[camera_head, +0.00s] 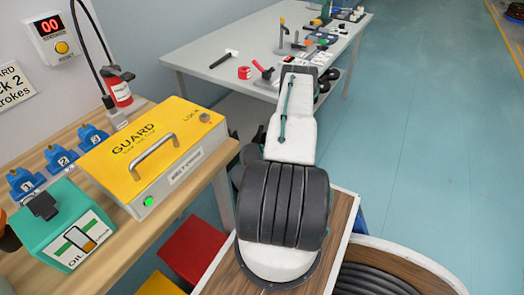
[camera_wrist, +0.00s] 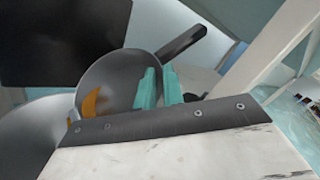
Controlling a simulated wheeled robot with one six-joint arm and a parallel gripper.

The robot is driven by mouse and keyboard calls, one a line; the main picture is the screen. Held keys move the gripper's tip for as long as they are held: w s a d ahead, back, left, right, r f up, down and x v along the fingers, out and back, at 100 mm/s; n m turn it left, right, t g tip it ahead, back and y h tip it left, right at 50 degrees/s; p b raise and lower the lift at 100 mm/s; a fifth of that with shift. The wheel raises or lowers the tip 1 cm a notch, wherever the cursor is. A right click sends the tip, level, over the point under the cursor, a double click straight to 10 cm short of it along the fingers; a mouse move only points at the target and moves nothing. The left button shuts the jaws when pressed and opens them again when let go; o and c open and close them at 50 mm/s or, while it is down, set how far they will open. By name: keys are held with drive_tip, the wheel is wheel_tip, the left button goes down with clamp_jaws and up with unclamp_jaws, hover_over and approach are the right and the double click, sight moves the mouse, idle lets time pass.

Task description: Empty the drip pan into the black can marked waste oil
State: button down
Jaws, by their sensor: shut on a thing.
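The drip pan (camera_wrist: 108,75) is a round grey pan with a dark handle (camera_wrist: 182,44), close ahead in the wrist view. An orange-brown patch (camera_wrist: 92,102) shows inside it, at its lower left. My gripper (camera_wrist: 163,88) has teal fingers, shut on the pan at its right side, near the handle. The pan looks tilted, but how far I cannot tell. In the head view my arm hides the gripper and the pan. I cannot make out a can marked waste oil in either view.
A smooth grey rounded thing (camera_wrist: 38,130) lies left of the pan, and a large dark shape (camera_wrist: 50,40) stands behind. A pale table leg (camera_wrist: 270,65) is at right. The grey table (camera_head: 215,70) holds several tools. The floor (camera_head: 430,120) at right is clear.

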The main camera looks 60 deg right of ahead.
drive_tip(key=shift+a+r+n+t, duration=0.2)
drive_tip(key=shift+a+n+t, duration=0.1)
idle(1.1)
drive_tip(key=shift+a+r+n, duration=0.1)
drive_tip(key=shift+a+n, duration=0.15)
drive_tip(key=shift+n, duration=0.05)
drive_tip(key=shift+s+a+r+n+t+h, duration=0.1)
drive_tip(key=shift+a+r+n+t+h, duration=0.1)
drive_tip(key=shift+a+n+t+h, duration=0.1)
idle(1.2)
